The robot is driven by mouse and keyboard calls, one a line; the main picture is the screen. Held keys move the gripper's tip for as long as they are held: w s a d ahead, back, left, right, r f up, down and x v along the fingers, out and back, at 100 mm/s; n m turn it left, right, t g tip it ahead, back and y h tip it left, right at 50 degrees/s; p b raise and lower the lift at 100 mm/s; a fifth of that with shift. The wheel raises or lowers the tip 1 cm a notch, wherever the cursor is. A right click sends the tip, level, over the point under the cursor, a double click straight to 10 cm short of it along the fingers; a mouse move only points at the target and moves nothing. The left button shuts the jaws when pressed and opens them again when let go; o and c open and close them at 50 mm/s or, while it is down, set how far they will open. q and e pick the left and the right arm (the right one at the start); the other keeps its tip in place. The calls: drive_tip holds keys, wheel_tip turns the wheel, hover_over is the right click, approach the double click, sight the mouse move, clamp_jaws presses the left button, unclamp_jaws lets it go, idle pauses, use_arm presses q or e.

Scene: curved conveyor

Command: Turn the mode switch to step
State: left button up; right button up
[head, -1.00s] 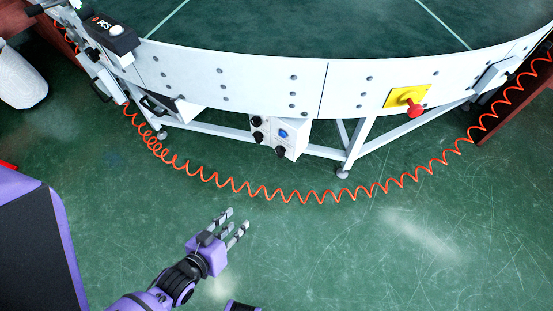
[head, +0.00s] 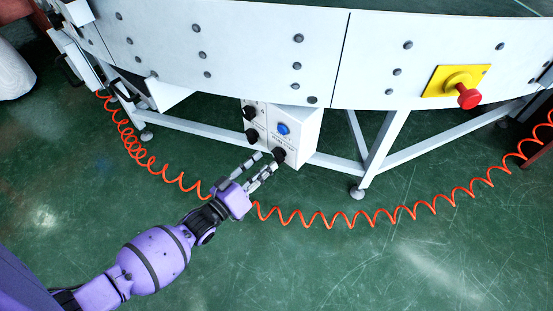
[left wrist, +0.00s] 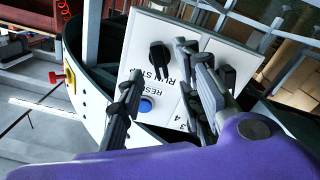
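The mode switch is a black knob (head: 279,155) low on the front of a white control box (head: 305,135) under the conveyor. The left wrist view shows the same knob (left wrist: 158,60) beside the letters "RUN" and "STEP"; its exact setting is hard to read. My left gripper (head: 264,161) has its fingers apart, with the tips close to the switch. In the left wrist view the fingers (left wrist: 160,75) spread to either side of the knob. I cannot tell whether they touch it. My right gripper is not in view.
A blue reset button (head: 283,128) sits above the switch. More black knobs (head: 251,136) are on the box's side face. A red emergency button (head: 469,97) on a yellow plate is at the right. An orange coiled cable (head: 350,219) hangs in front of the frame legs.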

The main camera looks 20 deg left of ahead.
sight(275, 158)
use_arm(q)
drive_tip(key=b+x, duration=0.1)
drive_tip(key=x, duration=0.4)
drive_tip(key=shift+w+d+f, duration=0.1)
drive_tip(key=shift+w, duration=0.05)
clamp_jaws()
